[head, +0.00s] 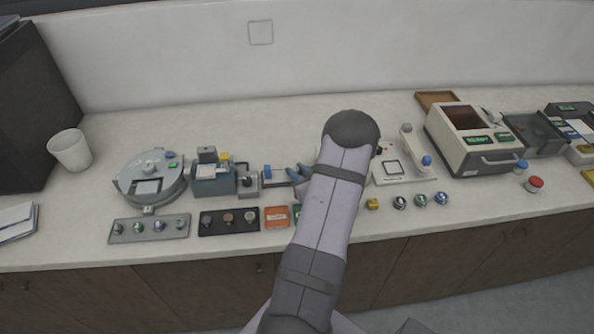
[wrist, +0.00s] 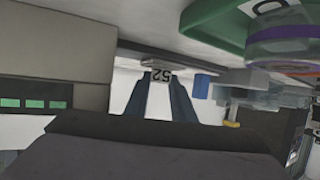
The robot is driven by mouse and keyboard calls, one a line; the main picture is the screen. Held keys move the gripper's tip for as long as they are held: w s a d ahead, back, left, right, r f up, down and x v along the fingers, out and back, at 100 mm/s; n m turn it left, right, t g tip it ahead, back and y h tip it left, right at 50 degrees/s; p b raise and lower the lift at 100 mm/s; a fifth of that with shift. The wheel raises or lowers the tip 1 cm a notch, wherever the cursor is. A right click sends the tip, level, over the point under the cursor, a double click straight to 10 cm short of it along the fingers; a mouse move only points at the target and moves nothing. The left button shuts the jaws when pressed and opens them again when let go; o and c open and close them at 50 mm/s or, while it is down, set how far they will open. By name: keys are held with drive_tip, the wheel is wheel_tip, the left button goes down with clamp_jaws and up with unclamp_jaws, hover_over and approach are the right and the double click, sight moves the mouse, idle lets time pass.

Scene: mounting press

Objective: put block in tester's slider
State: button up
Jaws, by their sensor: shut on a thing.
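In the head view my gripper (head: 299,173) is mostly behind my arm, with blue-grey fingers pointing left, and I cannot make out the block there. A blue-grey bench device (head: 213,180) stands left of the gripper. A small grey unit (head: 248,184) with a dark knob adjoins it, and a bar with a blue end (head: 267,171) lies between that unit and the gripper. Which part is the slider is unclear.
A round grey machine (head: 150,182) stands at left. In front lie a grey tray (head: 148,229) and a black tray (head: 229,221) with small round samples, and an orange box (head: 276,217). A white instrument (head: 402,165) and a large boxy machine (head: 474,140) stand at right.

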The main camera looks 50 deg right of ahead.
drive_tip(key=shift+f, duration=0.2)
drive_tip(key=o, duration=0.7)
drive_tip(key=shift+o, duration=0.2)
drive_tip(key=shift+r, duration=0.15)
drive_tip(key=shift+r, duration=0.15)
drive_tip(key=shift+s+a, duration=0.1)
drive_tip(key=shift+s, duration=0.3)
drive_tip(key=b+v, duration=0.2)
drive_tip(key=v, duration=0.9)
drive_tip(key=shift+r, duration=0.2)
